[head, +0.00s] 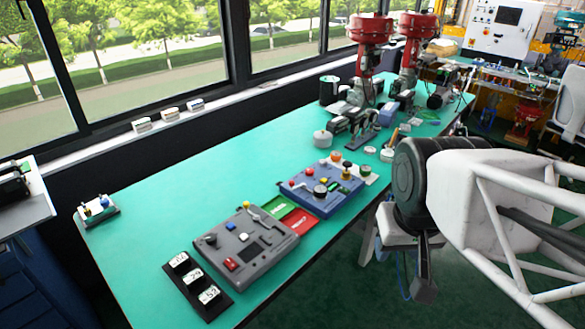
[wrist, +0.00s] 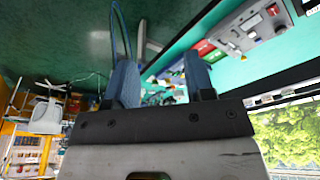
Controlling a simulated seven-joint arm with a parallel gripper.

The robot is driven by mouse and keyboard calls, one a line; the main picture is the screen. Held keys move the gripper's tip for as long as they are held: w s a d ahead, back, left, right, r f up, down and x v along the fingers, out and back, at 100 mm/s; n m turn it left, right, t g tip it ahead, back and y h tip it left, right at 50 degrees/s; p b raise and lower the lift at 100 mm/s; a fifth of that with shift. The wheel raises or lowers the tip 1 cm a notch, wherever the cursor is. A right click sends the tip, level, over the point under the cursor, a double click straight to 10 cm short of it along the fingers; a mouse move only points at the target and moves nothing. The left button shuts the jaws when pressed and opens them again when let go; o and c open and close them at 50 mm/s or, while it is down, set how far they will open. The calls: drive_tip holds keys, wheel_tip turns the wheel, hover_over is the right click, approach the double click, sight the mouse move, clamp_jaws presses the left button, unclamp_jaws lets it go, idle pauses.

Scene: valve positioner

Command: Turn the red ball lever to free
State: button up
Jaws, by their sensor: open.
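My gripper (head: 424,280) hangs off the table's right edge, apart from both boxes. In the wrist view my gripper (wrist: 160,80) shows two separated fingers with nothing held; the grey box (wrist: 240,30) shows upper right.
Green and red cards (head: 292,216) lie between the boxes. A black strip with white labels (head: 197,284) lies at the near left. Red-topped valves (head: 370,30) and metal parts stand at the back. The table's left side (head: 170,205) is mostly clear.

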drive_tip(key=w+a+r+n, duration=0.1)
drive_tip(key=w+a+n, duration=0.15)
drive_tip(key=w, duration=1.05)
drive_tip(key=n+g, duration=0.3)
drive_tip(key=n, duration=0.9)
hover_over(292, 182)
drive_tip(key=shift+m, duration=0.25)
wheel_tip(292, 182, down, 20)
drive_tip(key=shift+f, duration=0.25)
drive_tip(key=shift+w+f, duration=0.15)
drive_tip(key=shift+f, duration=0.1)
drive_tip(key=shift+f, duration=0.1)
drive_tip(key=shift+f, duration=3.8)
clamp_jaws()
